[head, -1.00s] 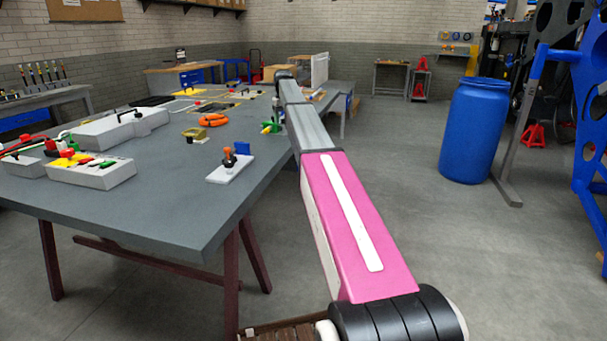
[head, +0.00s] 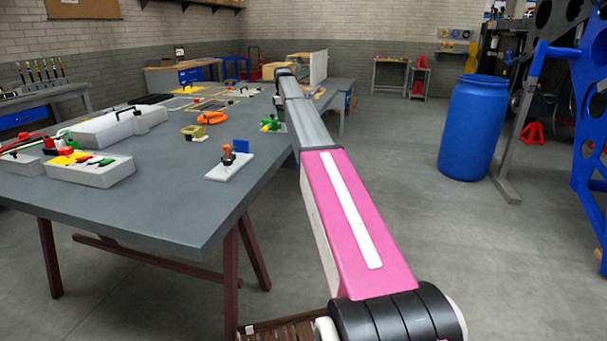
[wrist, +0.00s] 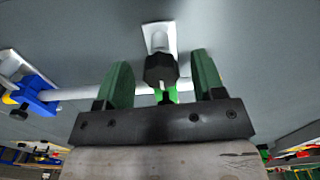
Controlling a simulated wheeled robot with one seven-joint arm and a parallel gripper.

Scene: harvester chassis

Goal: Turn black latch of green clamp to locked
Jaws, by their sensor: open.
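In the wrist view, the black latch (wrist: 160,69) stands between my gripper's two dark green fingers. Bright green parts of the clamp (wrist: 172,95) show just below it, on a pale pipe (wrist: 80,92). My gripper (wrist: 163,75) is open, one finger on each side of the latch, with visible gaps to both. The latch and the gripper's body hide most of the green clamp. In the head view, my arm reaches away along the table's right edge and its far end hides the gripper. I cannot tell the clamp there for sure.
A blue clamp (wrist: 35,94) sits at the pipe's left end in the wrist view. A white plate (wrist: 159,36) lies beyond the latch. The table (head: 165,205) carries several fixtures, including an orange ring (head: 212,118). A blue barrel (head: 473,128) stands right on open floor.

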